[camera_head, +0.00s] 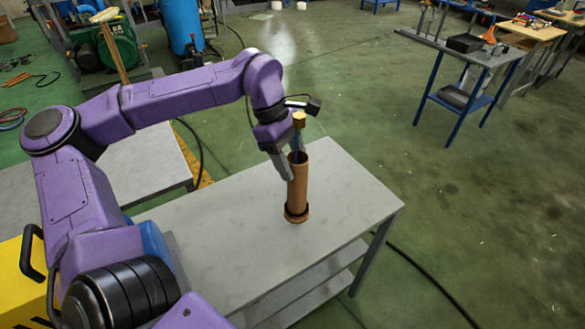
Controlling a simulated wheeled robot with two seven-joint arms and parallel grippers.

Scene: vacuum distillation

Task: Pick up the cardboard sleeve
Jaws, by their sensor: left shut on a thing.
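The cardboard sleeve (298,187) is a tall brown tube standing upright near the right end of the grey table. A darker round ring or base (296,214) shows around its foot. Something with a gold cap (299,120) and a bluish part below it sticks up at the sleeve's open top. My left gripper (288,169) reaches down from above at the sleeve's upper left side and is shut on the sleeve. I cannot tell whether the sleeve's foot is clear of the table. My right gripper is not in view.
The grey table (222,232) is bare around the sleeve, with a lower shelf underneath. Another grey surface (160,165) stands behind on the left. A blue-legged bench (470,55) stands far right. Dark cables lie on the green floor, which is open to the right.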

